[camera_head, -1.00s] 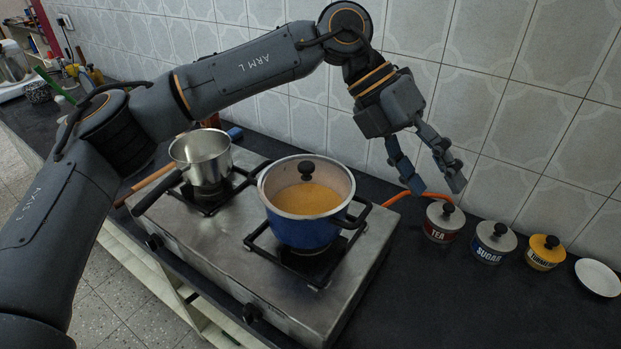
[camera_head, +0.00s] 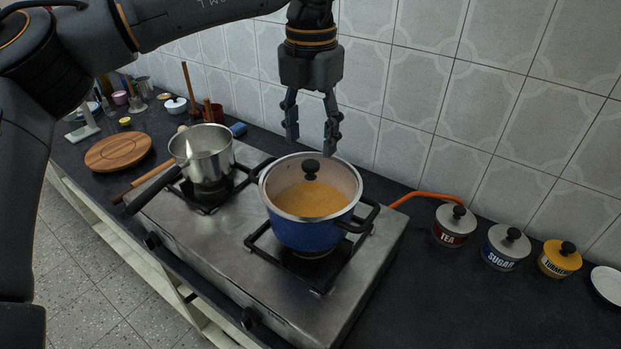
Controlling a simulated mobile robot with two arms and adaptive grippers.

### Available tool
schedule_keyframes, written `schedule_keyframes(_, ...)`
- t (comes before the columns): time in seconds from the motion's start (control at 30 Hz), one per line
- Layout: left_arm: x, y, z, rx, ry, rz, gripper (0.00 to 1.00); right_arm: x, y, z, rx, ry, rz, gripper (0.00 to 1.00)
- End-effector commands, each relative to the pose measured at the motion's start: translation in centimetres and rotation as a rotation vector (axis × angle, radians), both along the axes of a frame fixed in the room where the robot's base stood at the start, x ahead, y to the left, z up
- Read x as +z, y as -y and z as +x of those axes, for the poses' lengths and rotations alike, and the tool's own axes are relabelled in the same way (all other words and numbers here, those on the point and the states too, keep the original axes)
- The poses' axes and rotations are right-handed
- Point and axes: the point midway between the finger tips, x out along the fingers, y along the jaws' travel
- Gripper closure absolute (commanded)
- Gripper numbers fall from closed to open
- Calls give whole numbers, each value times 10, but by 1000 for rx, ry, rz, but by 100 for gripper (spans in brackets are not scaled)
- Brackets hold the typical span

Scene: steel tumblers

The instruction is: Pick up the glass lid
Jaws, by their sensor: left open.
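A blue pot (camera_head: 306,236) stands on the right burner of the stove. Its glass lid (camera_head: 319,199) is on top, with a black knob (camera_head: 311,168) in the middle, and something orange-yellow shows through the glass. My left gripper (camera_head: 310,147) points down from above, open and empty. In the picture its fingertips are just above and behind the knob; I cannot tell whether they are close to it in depth. My right gripper is not in view.
A steel saucepan (camera_head: 203,156) with a dark handle sits on the left burner of the steel stove (camera_head: 215,265). Tins of tea (camera_head: 454,226), sugar (camera_head: 506,247) and turmeric (camera_head: 560,258) stand at the right. A round wooden board (camera_head: 118,152) lies at the left. The tiled wall (camera_head: 470,90) closes off the back.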

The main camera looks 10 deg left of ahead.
Motion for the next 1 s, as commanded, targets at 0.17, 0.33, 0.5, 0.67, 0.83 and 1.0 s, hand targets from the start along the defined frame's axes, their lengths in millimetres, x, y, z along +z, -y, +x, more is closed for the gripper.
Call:
schedule_keyframes(0.17,-14,-1,1,0,-3,0,45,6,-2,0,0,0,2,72)
schedule_keyframes(0.33,-40,-2,4,-1,-3,0,45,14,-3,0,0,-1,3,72)
schedule_keyframes(0.5,-54,-1,4,-1,-1,-2,45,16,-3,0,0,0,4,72)
schedule_keyframes(0.67,-55,-1,5,-1,0,-2,45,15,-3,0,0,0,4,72)
schedule_keyframes(0.83,-54,-1,5,-1,0,-2,69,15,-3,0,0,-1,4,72)
schedule_keyframes(1.0,-54,-1,5,0,-1,-2,100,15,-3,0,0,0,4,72)
